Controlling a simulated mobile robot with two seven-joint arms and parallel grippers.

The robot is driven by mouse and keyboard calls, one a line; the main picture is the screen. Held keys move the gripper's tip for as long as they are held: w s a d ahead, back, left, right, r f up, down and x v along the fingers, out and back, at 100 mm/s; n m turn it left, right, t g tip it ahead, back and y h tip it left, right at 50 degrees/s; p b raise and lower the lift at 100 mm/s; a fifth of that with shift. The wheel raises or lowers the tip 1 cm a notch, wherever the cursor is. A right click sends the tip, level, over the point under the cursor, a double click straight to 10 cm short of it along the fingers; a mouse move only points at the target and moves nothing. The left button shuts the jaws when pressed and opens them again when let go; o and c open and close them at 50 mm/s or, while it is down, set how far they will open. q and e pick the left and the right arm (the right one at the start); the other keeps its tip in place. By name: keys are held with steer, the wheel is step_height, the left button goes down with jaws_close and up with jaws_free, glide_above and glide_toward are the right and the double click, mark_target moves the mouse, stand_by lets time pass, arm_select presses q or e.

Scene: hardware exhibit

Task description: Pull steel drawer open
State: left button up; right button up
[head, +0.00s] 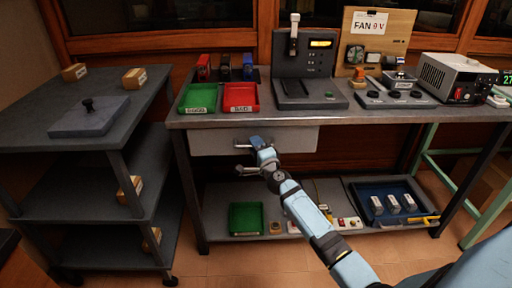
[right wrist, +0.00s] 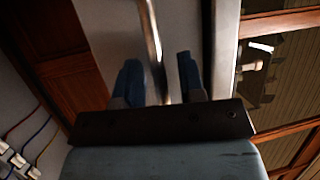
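The steel drawer (head: 211,142) is a pale grey front under the left part of the workbench top. It looks closed or nearly so. My right gripper (head: 251,145) is at the middle of the drawer front, and my arm hides part of that front. In the right wrist view the metal bar handle (right wrist: 151,35) runs between the two blue fingers of the right gripper (right wrist: 160,78). The fingers are apart, with a visible gap between the bar and the right-hand finger. My left gripper is not in view.
The workbench top (head: 350,117) carries a green bin (head: 198,98), a red bin (head: 241,97) and several devices. A dark cart (head: 60,125) stands close on the left. The lower shelf holds a green tray (head: 246,218) and a blue tray (head: 415,199). The floor in front is clear.

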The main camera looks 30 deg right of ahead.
jaws_close()
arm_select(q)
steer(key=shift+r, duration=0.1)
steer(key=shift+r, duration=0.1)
arm_select(e)
steer(key=shift+s+a, duration=0.1)
arm_select(q)
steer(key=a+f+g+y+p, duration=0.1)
steer(key=p, duration=0.1)
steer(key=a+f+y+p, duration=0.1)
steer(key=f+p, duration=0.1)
steer(key=p, duration=0.1)
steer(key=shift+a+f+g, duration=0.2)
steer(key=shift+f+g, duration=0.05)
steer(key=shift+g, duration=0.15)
arm_select(e)
steer(key=s+a, duration=0.6)
steer(key=s, duration=0.4)
steer(key=s+a, duration=0.6)
steer(key=s, duration=0.4)
steer(key=shift+s+a, duration=0.3)
steer(key=shift+s, duration=0.05)
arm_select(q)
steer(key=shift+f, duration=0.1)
